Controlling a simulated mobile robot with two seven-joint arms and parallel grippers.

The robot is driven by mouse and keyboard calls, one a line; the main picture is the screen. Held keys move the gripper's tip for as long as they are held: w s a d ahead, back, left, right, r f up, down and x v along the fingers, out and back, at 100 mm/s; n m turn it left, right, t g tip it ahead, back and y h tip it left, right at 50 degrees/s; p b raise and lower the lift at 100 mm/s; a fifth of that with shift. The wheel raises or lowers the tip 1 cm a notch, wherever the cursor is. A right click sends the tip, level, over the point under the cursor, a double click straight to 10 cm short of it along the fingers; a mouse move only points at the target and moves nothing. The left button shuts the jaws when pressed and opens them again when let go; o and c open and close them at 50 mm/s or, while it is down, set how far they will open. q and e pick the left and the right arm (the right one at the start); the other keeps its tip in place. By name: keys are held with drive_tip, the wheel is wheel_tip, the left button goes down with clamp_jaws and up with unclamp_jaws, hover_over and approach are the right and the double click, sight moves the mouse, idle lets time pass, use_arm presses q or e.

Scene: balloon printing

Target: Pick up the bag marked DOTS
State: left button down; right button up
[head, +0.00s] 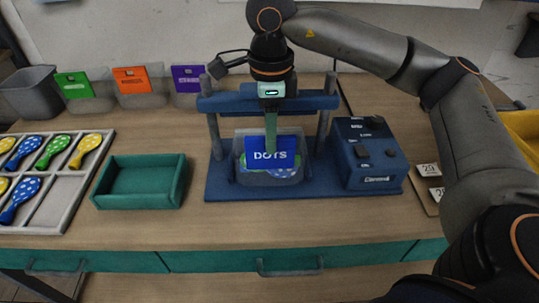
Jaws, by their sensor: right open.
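The blue bag marked DOTS (262,162) stands in a grey bin (237,172) on the base of the blue press frame. Its white lettering faces me. Green and dotted blue pieces show around its lower edge. My right gripper (271,143) reaches down from above, with its greenish fingers at the bag's top edge. The gripper is open. One finger hides part of the bag, and I cannot tell whether they touch. My left gripper is not in view.
The blue press frame (225,186) surrounds the bin, with a control box (368,155) at its right. A teal tray (139,200) is empty. A grey sorting tray (77,206) holds several dotted balloons. Green, orange and purple cards (187,78) stand behind. The front table strip is clear.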

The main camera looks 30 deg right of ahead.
drive_tip(key=shift+w+d+f, duration=0.1)
drive_tip(key=shift+f, duration=1.75)
clamp_jaws()
